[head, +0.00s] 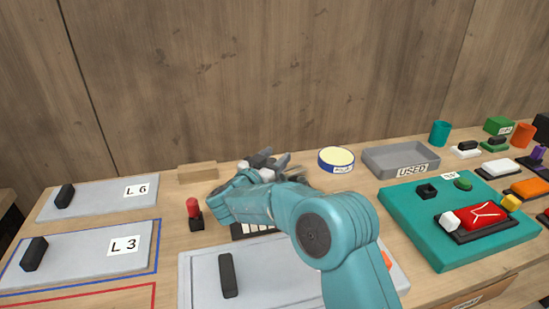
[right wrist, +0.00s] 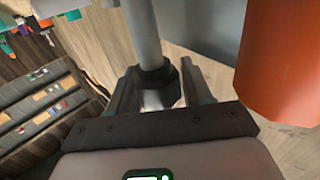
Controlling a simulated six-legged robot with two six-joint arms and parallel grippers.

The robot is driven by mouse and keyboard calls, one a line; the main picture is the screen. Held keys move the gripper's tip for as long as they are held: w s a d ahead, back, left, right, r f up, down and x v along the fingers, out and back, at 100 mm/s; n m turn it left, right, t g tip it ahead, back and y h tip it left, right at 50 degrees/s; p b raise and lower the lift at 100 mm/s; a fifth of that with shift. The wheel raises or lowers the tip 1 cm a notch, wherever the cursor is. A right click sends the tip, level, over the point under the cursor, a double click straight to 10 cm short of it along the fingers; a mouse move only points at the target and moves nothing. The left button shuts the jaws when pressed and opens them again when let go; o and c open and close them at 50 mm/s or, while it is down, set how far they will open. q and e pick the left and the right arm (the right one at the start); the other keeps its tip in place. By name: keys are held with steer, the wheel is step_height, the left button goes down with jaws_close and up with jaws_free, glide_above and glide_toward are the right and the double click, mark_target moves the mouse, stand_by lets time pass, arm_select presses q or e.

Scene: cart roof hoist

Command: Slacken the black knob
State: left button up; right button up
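In the right wrist view a black round collar-like knob (right wrist: 155,77) sits around a grey post (right wrist: 143,35). My right gripper (right wrist: 158,82) has one finger on each side of this knob, and the fingers stand apart. I cannot tell whether they touch it. In the head view my right gripper (head: 272,162) is beyond my teal arm, above the back of the table, with its grey fingers spread. The post and knob cannot be made out there. My left gripper is not in view.
A red-topped knob (head: 193,208) stands left of my arm. Grey panels with black handles (head: 228,275) lie on the table. A large orange cylinder (right wrist: 283,65) is close in the wrist view.

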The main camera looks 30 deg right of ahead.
steer(key=c, duration=0.5)
steer(key=shift+c, duration=0.2)
steer(key=shift+n+t, duration=0.3)
steer(key=shift+t, duration=0.1)
steer(key=n+t+y+b, duration=0.1)
steer(key=n+t+y, duration=0.1)
steer(key=shift+w+f+t, duration=0.1)
steer(key=shift+w+t, duration=0.05)
steer(key=shift+t, duration=0.15)
steer(key=n+t+y+b, duration=0.1)
steer(key=y, duration=0.1)
steer(key=shift+a+f+n+t+y+b, duration=0.1)
steer(key=shift+n+t+y+b, duration=0.2)
steer(key=shift+n+t+b, duration=0.1)
steer(key=n+t+y+b, duration=0.1)
steer(key=n+y+b, duration=0.1)
steer(key=b, duration=0.1)
steer(key=n+t+y+b, duration=0.1)
steer(key=y+b, duration=0.2)
steer(key=a+n+t+y+b, duration=0.1)
steer(key=n+y+b, duration=0.1)
steer(key=y+b, duration=0.1)
steer(key=shift+w+f+n+b, duration=0.15)
steer(key=shift+w+n+b, duration=0.15)
steer(key=shift+b, duration=0.15)
steer(key=shift+a+r+n+t+y+b, duration=0.1)
steer(key=shift+r+n+t+y+b, duration=0.3)
steer(key=shift+y+b, duration=0.5)
steer(key=shift+f, duration=0.1)
